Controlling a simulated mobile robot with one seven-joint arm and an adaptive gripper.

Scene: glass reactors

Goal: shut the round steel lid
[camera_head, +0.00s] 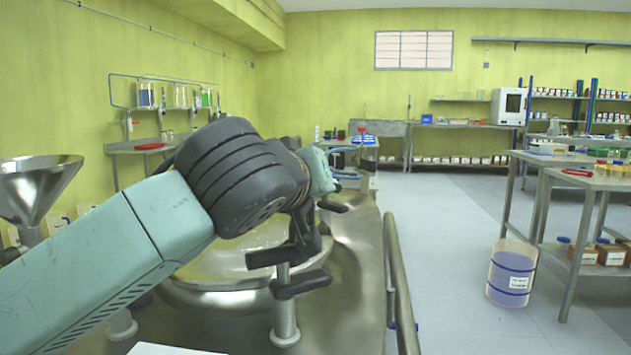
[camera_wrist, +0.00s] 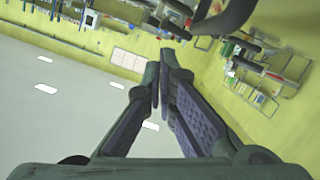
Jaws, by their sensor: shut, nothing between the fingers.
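A wide round steel piece (camera_head: 225,268) with a polished rim lies at the lower middle of the head view. It mirrors the yellow-green wall, and my arm covers its upper left part. I cannot tell surely whether this is the lid or the vessel mouth, nor how far the lid is open. Black clamp-like parts on steel posts (camera_head: 285,320) stand at its right and front. My gripper (camera_wrist: 160,75) is shut and empty in the wrist view, with wall and ceiling beyond its fingers. A dark curved bar (camera_wrist: 228,20) passes close to the fingers' upper right.
A steel rail (camera_head: 393,280) runs along the right edge of the steel platform. A steel funnel (camera_head: 40,185) stands at the left. A blue-filled container (camera_head: 511,273) is on the floor beside a table (camera_head: 590,180) at the right.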

